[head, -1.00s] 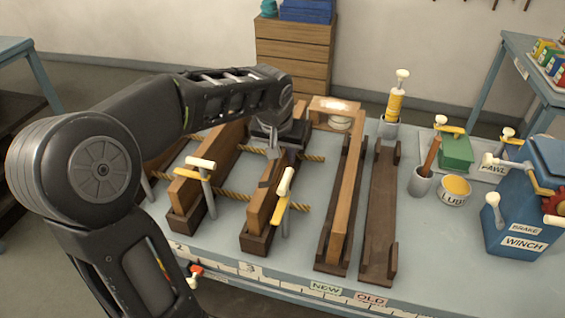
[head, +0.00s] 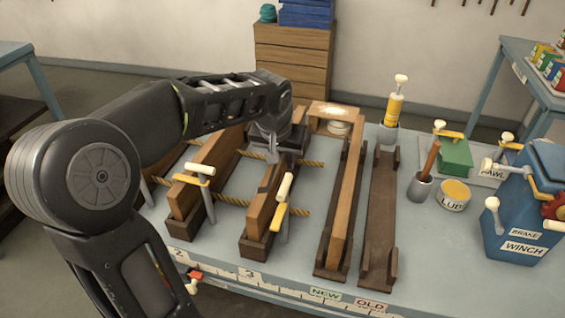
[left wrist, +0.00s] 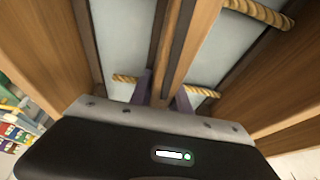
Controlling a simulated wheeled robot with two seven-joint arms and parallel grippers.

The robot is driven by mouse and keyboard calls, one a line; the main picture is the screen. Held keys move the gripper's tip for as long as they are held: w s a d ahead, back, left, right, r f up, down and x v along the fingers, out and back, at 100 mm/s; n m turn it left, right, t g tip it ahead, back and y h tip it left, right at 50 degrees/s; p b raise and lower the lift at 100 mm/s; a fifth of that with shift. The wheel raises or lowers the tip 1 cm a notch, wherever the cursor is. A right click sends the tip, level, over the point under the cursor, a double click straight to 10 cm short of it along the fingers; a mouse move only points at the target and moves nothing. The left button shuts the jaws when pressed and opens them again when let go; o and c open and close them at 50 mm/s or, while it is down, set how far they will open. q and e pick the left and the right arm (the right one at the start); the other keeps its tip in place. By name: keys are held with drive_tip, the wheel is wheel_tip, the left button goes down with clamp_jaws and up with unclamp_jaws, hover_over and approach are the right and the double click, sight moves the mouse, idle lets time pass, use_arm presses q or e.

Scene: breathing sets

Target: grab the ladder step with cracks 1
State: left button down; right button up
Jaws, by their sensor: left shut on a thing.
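A long wooden step (head: 259,209) with dark marks near its middle lies in a dark holder at mark 3 on the bench. My left gripper (head: 275,157) is over its far half, shut on it. The left wrist view shows the step (left wrist: 181,58) passing between my two fingers (left wrist: 163,92). The gripper body hides part of the step, and I cannot make out cracks clearly. My right gripper is not in view.
Another step (head: 185,199) lies to the left, with ropes (head: 232,201) crossing between. Clamps with pale handles (head: 281,197) stand close by. A plank (head: 342,200) lies in the NEW tray; the OLD tray (head: 379,215) is empty. A winch (head: 525,205) stands at right.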

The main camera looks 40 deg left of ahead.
use_arm(q)
wheel_tip(320, 180, up, 10)
drive_tip(key=shift+r, duration=0.1)
idle(0.4)
idle(0.5)
